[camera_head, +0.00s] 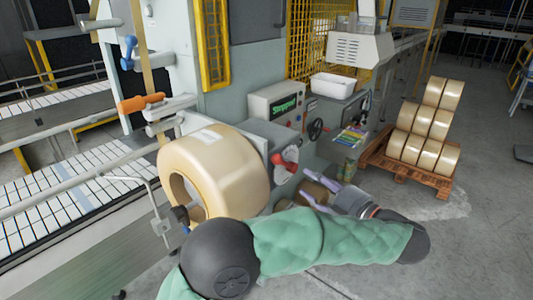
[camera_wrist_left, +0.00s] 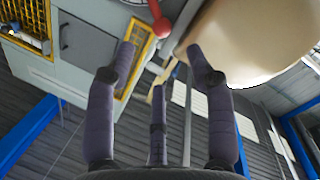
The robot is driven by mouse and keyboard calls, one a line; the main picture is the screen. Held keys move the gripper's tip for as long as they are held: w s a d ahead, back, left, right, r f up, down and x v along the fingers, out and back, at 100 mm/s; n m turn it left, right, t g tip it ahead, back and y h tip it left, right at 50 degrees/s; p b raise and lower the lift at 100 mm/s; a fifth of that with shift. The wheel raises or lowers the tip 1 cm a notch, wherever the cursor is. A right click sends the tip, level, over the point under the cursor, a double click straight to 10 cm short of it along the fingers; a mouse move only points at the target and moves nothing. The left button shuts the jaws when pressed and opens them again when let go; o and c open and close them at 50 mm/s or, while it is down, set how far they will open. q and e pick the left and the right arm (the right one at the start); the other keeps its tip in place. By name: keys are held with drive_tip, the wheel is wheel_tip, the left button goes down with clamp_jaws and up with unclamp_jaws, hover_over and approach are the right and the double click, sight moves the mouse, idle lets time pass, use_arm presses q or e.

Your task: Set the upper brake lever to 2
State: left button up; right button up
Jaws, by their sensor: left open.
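A red lever (camera_head: 284,163) with a rounded knob stands out from a pale round plate on the machine's side, right of the big tape roll. Any numbers on the plate are too small to read. In the left wrist view a red ball knob on a red rod (camera_wrist_left: 162,27) shows at the top, beyond the fingertips. My left gripper (camera_head: 310,191) has purple fingers, spread and empty, below and right of the red lever in the head view. It also shows open in the left wrist view (camera_wrist_left: 161,50), apart from the knob. I cannot tell a second brake lever.
A large tan tape roll (camera_head: 225,170) sits close left of the lever. A pallet (camera_head: 405,178) of rolls stands at right. Open floor lies at lower right.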

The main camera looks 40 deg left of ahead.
sight(281, 162)
use_arm(q)
drive_tip(key=x, duration=0.5)
drive_tip(key=b+x, duration=0.1)
drive_tip(key=x, duration=0.5)
drive_tip(key=shift+s+a+r, duration=0.1)
drive_tip(key=shift+s+r, duration=0.05)
drive_tip(key=shift+s, duration=0.05)
clamp_jaws()
